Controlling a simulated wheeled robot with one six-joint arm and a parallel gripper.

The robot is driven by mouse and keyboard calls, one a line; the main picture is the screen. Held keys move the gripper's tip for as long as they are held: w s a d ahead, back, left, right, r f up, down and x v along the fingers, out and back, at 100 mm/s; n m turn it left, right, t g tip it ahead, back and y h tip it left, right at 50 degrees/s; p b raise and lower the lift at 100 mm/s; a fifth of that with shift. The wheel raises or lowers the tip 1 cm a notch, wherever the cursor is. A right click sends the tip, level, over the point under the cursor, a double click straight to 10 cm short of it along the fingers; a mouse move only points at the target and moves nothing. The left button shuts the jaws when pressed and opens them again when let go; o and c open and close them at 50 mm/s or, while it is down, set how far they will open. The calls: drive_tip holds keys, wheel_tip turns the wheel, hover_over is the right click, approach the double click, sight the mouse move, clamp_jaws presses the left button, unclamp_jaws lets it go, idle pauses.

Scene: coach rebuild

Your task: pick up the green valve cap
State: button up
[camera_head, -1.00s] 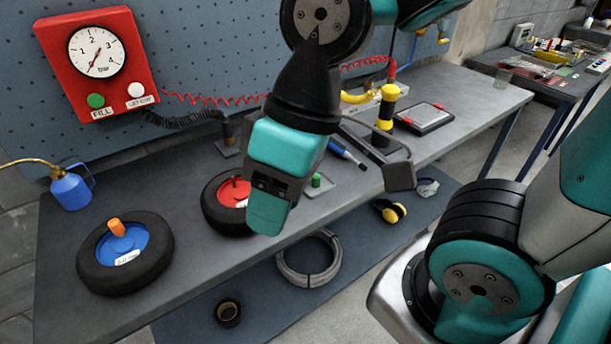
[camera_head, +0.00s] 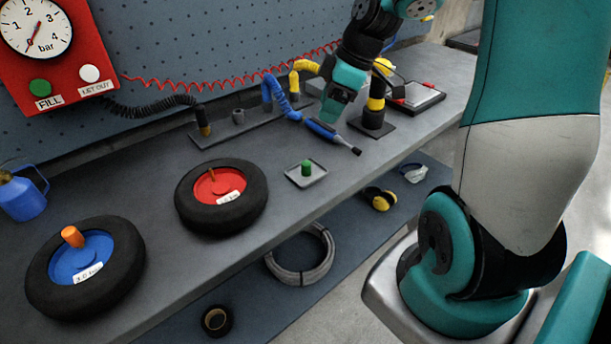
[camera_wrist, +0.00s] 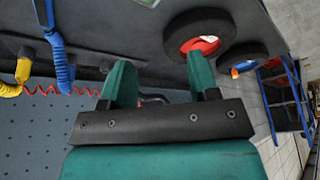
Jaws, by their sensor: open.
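The green valve cap (camera_head: 307,167) stands upright on a small grey tray (camera_head: 296,181) on the workbench, right of the red-hubbed wheel. My gripper (camera_head: 328,116) is above the back of the bench, up and to the right of the cap and well apart from it. In the wrist view my gripper (camera_wrist: 160,78) has its two teal fingers apart with nothing between them. A pale tray edge shows at the top of the wrist view; I cannot make out the cap there.
A red-hubbed wheel (camera_head: 193,208) and a blue-hubbed wheel (camera_head: 130,262) with an orange cap (camera_head: 73,237) lie on the bench. A blue air tool (camera_head: 322,130) lies behind the tray, near a yellow-black post (camera_head: 375,105). A red gauge box (camera_head: 75,70) hangs on the wall.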

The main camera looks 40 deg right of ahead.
wheel_tip(320, 180, down, 2)
drive_tip(key=d, duration=0.2)
drive_tip(key=p, duration=0.1)
approach(307, 162)
drive_tip(key=x, duration=0.5)
drive_tip(key=shift+a+f, duration=0.15)
drive_tip(key=shift+a, duration=0.3)
drive_tip(key=shift+d+p+x, duration=0.2)
drive_tip(key=shift+p+x, duration=0.15)
drive_tip(key=shift+x, duration=0.9)
drive_tip(key=shift+d+p+x, duration=0.2)
drive_tip(key=shift+p+x, duration=0.15)
drive_tip(key=shift+x, duration=0.9)
drive_tip(key=shift+f, duration=0.1)
clamp_jaws()
